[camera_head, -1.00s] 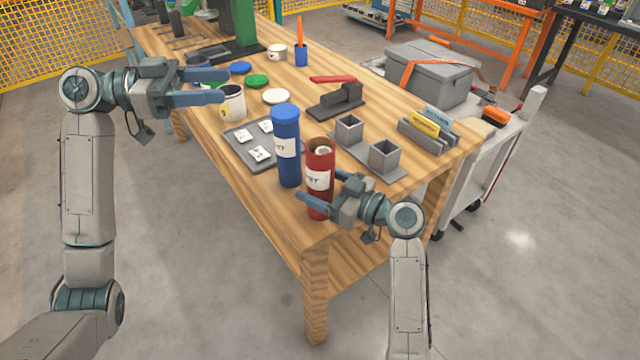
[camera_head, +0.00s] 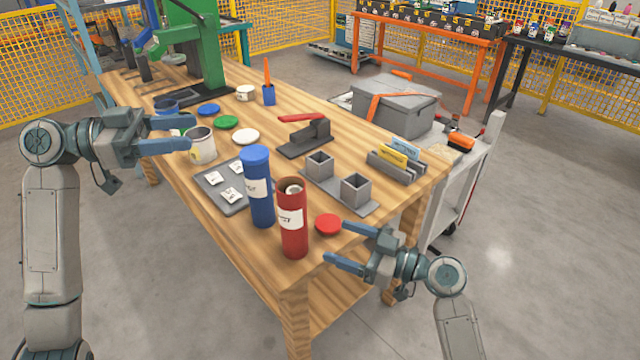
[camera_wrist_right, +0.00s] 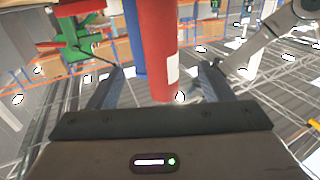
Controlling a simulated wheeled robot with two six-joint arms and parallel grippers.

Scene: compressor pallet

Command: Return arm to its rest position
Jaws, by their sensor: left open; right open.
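My right gripper (camera_head: 345,243) is open and empty at the table's near right edge, apart from the red tube (camera_head: 293,228), which stands upright with its top open. The right wrist view shows my right gripper's spread fingers (camera_wrist_right: 158,88) with the red tube (camera_wrist_right: 158,45) beyond them. A red lid (camera_head: 328,224) lies on the table between the red tube and that gripper. My left gripper (camera_head: 190,133) is open, by the white can (camera_head: 202,147) at the table's left side; nothing shows held in it.
A blue capped tube (camera_head: 258,190) stands beside the red one. A grey tray with white cards (camera_head: 213,186), square grey holders (camera_head: 337,180) and a black stand with a red lever (camera_head: 304,136) are on the wooden table (camera_head: 310,270). A cart (camera_head: 470,190) stands to the right.

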